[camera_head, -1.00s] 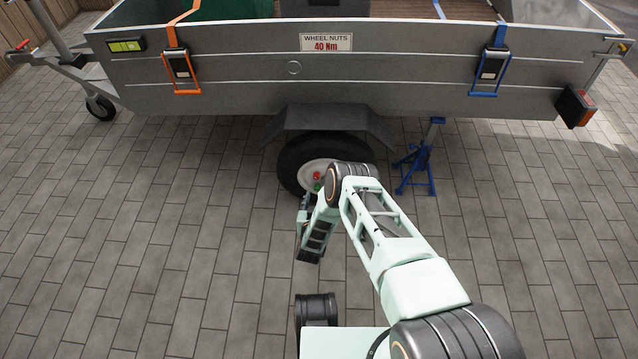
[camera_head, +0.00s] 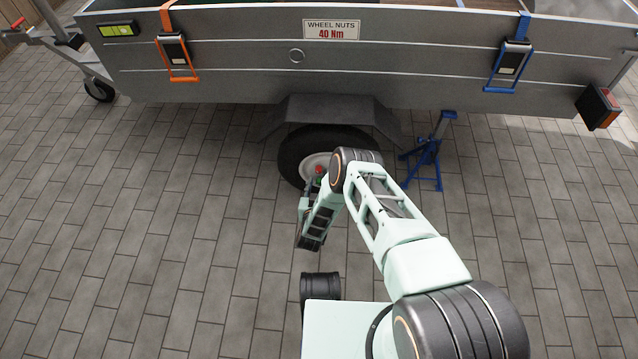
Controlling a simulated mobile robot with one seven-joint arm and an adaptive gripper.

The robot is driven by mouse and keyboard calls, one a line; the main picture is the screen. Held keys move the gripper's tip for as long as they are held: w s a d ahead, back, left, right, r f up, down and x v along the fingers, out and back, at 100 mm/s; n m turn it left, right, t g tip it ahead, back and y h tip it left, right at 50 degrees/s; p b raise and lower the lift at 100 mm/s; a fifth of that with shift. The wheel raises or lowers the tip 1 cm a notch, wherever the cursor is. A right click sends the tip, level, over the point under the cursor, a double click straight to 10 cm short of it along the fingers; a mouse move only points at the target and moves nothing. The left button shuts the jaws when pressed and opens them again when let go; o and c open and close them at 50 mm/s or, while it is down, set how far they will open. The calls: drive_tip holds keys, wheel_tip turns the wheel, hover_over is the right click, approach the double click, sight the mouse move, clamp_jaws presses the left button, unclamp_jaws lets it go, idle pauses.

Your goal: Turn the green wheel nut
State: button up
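The trailer wheel (camera_head: 290,160) has a black tyre and a pale rim (camera_head: 310,164), under the mudguard. A red nut (camera_head: 319,170) shows on the rim, just left of my arm's dark joint. The green nut cannot be made out clearly; my arm and gripper cover the lower and right parts of the rim. My gripper (camera_head: 307,191) is at the lower front of the wheel, close to the rim. Its fingers are too small and too hidden to tell whether they are open or shut, or whether they touch a nut.
The grey trailer side (camera_head: 240,75) spans the view above the wheel, with a "WHEEL NUTS 40 Nm" sign (camera_head: 331,29). A blue jack stand (camera_head: 428,155) stands right of the wheel. A jockey wheel (camera_head: 99,90) is at far left. The paving (camera_head: 150,220) in front is clear.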

drive_tip(key=shift+c, duration=0.6)
clamp_jaws()
drive_tip(key=shift+d, duration=0.1)
drive_tip(key=m+y, duration=0.1)
drive_tip(key=m, duration=0.2)
drive_tip(key=m+t+y, duration=0.1)
drive_tip(key=m+y, duration=0.1)
drive_tip(key=m, duration=0.1)
drive_tip(key=m+y, duration=0.2)
drive_tip(key=shift+d+f+m, duration=0.2)
drive_tip(key=shift+d+m, duration=0.2)
drive_tip(key=shift+w+t, duration=0.1)
drive_tip(key=shift+t, duration=0.2)
drive_tip(key=shift+o, duration=0.6)
unclamp_jaws()
